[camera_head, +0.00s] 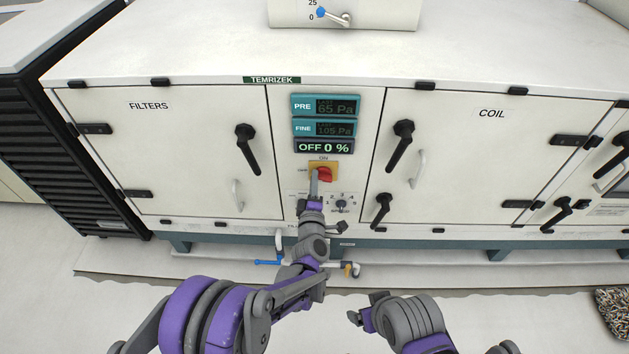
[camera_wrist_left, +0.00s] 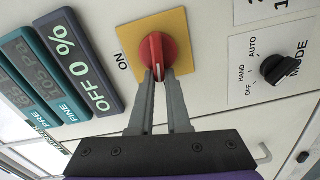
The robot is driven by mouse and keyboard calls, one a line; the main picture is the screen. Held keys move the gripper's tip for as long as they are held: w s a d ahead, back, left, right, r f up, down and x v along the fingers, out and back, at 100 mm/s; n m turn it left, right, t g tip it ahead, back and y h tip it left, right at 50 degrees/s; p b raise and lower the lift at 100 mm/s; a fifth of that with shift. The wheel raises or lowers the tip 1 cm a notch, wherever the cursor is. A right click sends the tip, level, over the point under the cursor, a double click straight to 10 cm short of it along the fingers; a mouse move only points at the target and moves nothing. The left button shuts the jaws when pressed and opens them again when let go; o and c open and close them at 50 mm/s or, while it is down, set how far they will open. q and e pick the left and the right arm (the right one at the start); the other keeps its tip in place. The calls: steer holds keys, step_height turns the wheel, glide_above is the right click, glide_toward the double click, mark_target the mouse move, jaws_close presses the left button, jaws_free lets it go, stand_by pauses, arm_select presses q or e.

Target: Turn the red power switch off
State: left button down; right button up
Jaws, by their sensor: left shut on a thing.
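The red power switch (camera_head: 325,174) sits on a yellow plate (camera_head: 331,164) in the cabinet's middle panel, below the displays. ON is above the plate and OFF is at its left. In the left wrist view, the red handle (camera_wrist_left: 156,47) lies along the gripper's direction, its pale mark facing the fingers, towards the OFF side. My left gripper (camera_head: 314,176) is shut on the handle; its fingertips, seen in the left wrist view (camera_wrist_left: 159,75), flank the near end. The display (camera_head: 323,147) reads OFF 0 %. My right gripper (camera_head: 364,308) is low in the head view, away from the cabinet.
A black mode knob (camera_wrist_left: 278,69) is beside the switch. Black door handles (camera_head: 248,149) (camera_head: 400,146) stick out on both sides. A blue-handled pipe valve (camera_head: 268,262) is below the cabinet. The floor in front is mostly clear.

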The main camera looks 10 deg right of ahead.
arm_select(q)
steer(key=shift+f+n+b, duration=0.25)
steer(key=shift+n+b, duration=0.1)
steer(key=shift+n, duration=0.65)
steer(key=c, duration=0.9)
jaws_free()
steer(key=p+v, duration=0.1)
steer(key=v, duration=1)
steer(key=shift+w, duration=0.1)
steer(key=shift+a+r, duration=0.1)
